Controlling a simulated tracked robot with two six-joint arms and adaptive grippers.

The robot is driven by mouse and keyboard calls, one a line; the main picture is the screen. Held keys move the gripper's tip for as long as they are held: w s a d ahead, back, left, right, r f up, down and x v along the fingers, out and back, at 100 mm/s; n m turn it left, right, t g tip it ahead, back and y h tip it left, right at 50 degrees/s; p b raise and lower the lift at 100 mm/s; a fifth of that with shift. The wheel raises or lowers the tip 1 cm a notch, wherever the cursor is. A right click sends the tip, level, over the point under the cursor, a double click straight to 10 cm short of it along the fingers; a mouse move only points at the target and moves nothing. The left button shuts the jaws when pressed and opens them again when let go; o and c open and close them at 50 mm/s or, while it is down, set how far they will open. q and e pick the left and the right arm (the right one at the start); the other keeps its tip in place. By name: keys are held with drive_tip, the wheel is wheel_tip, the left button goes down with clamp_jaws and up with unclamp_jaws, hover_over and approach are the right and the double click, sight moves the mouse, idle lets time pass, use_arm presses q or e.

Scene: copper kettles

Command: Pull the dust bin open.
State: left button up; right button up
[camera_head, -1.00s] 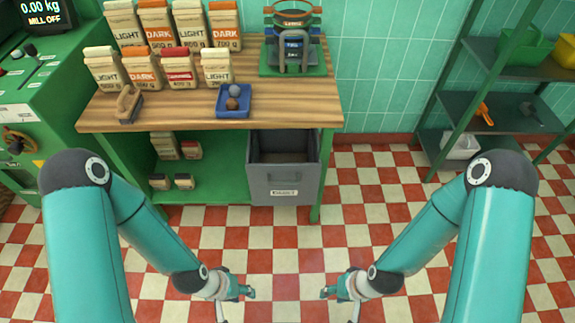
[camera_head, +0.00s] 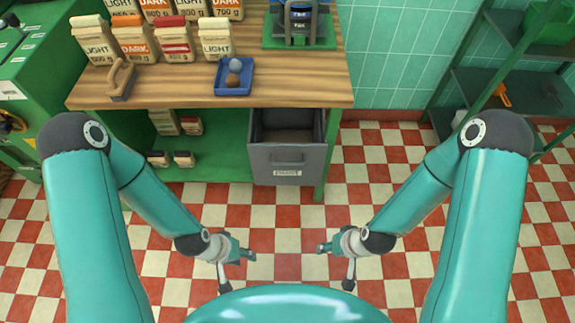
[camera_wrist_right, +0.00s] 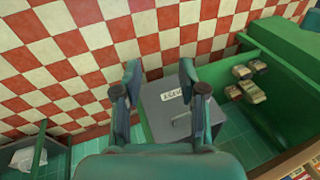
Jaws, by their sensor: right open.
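The dust bin (camera_head: 287,163) is a grey box with a handle and a white label on its front. It sits under the right end of the wooden bench, its dark open inside partly showing below the bench edge. In the right wrist view, the bin (camera_wrist_right: 157,100) shows beyond my fingers, partly hidden by one. My right gripper (camera_head: 337,265) is open and empty, in front of the bin and to its right, apart from it. Its spread fingers show in the wrist view (camera_wrist_right: 159,70). My left gripper (camera_head: 233,268) looks open and empty, in front of the bin and to its left.
The bench top (camera_head: 180,94) holds bags, a brush and a blue tray (camera_head: 234,77). A green bench leg (camera_head: 326,160) stands close right of the bin. A green shelf rack (camera_head: 500,75) is at the right. The checkered floor (camera_head: 285,225) before the bin is clear.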

drive_tip(key=w+a+f+n+t+h+b, duration=0.1)
drive_tip(key=w+a+f+n+t+b, duration=0.3)
drive_tip(key=w+f+b, duration=0.45)
drive_tip(key=n+t+h+b, duration=0.3)
drive_tip(key=n+t+b, duration=0.95)
drive_tip(key=b, duration=1.15)
approach(287, 164)
drive_tip(key=shift+w+f+n+g+b, duration=0.15)
drive_tip(key=shift+w+n+g+b, duration=0.45)
drive_tip(key=shift+w, duration=1.2)
drive_tip(key=shift+w+f+n+g+b, duration=0.2)
drive_tip(key=shift+w+b, duration=0.85)
drive_tip(key=shift+w, duration=0.7)
drive_tip(key=shift+w+f+n+g+b, duration=0.1)
drive_tip(key=shift+w+n+g+b, duration=0.5)
drive_tip(key=shift+w, duration=1.2)
drive_tip(key=shift+t, duration=0.25)
